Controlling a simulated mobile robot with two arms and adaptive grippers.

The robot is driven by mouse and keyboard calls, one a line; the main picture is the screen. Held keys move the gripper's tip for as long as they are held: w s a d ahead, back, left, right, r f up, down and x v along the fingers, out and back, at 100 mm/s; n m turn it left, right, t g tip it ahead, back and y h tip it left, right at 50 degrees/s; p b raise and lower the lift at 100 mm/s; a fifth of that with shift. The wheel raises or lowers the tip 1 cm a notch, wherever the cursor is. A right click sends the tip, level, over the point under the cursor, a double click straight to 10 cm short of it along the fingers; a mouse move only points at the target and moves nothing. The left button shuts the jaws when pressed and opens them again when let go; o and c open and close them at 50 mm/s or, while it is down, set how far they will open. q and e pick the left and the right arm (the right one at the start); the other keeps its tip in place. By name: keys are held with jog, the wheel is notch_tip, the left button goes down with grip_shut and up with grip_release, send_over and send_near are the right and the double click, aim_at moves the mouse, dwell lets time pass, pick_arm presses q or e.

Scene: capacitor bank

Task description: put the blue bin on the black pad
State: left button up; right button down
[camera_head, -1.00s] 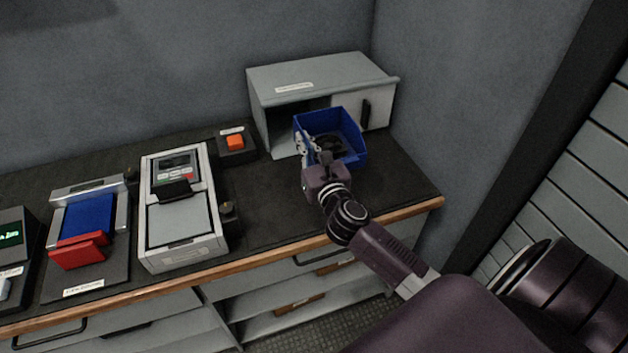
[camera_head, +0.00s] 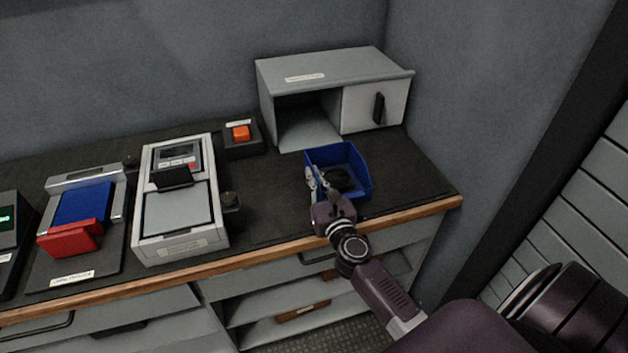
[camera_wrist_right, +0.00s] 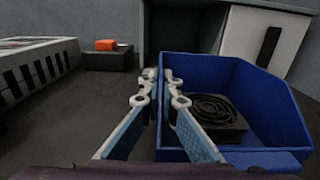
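The blue bin (camera_head: 358,184) is in front of the grey cabinet, over the dark worktop near its front edge. A black fan-like part (camera_wrist_right: 215,112) lies inside the bin. My right gripper (camera_head: 314,180) is at the bin's left wall; in the wrist view one finger (camera_wrist_right: 165,92) is on each side of that wall, closed on it. I cannot tell whether the bin's bottom touches the worktop. The black pad is hard to tell from the dark worktop surface (camera_head: 270,205). My left gripper is out of view.
The grey cabinet (camera_head: 330,64) has an open left compartment and a closed door on the right. An orange button box (camera_head: 241,137), a grey meter device (camera_head: 180,205) and a blue-and-red device (camera_head: 82,212) stand to the left.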

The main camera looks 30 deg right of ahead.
jog(key=shift+r, duration=0.2)
jog(key=shift+f, duration=0.2)
jog(key=c, duration=2.2)
grip_release()
jog(key=shift+o, duration=0.2)
jog(key=shift+s+r, duration=0.1)
jog(key=shift+r, duration=0.05)
jog(key=b+v, duration=0.1)
jog(key=v, duration=0.9)
jog(key=shift+s+b, duration=0.15)
jog(key=shift+b, duration=0.15)
jog(key=shift+v, duration=0.75)
jog(key=shift+s, duration=0.1)
